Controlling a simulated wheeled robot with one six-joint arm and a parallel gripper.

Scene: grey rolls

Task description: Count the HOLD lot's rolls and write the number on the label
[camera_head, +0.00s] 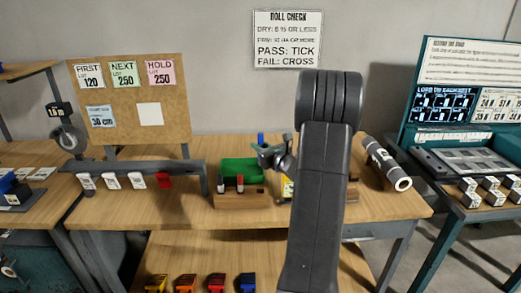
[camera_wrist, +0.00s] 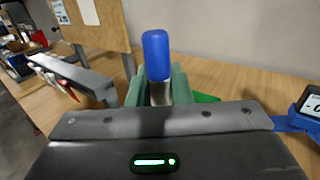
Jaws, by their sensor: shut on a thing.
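My gripper (camera_head: 270,153) is above the back of the wooden table, shut on a blue-capped marker (camera_head: 261,138). In the wrist view the marker (camera_wrist: 156,52) stands upright between the green finger pads, its blue end up and a silvery part below; its lower end is hidden. The pink HOLD card (camera_head: 160,72) on the corkboard reads LOT 250. One grey roll (camera_head: 381,158) with a white end lies at the table's right. I cannot tell which lot it belongs to. Several small white tags (camera_head: 111,181) hang on the rail at left; their writing is too small to read.
A green tray (camera_head: 243,171) and a wooden block (camera_head: 239,201) with pens stand below my gripper. My arm hides part of the table. A bench with a teal case (camera_head: 462,85) is at right. Colored bins (camera_head: 186,283) sit below. The table's front left is clear.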

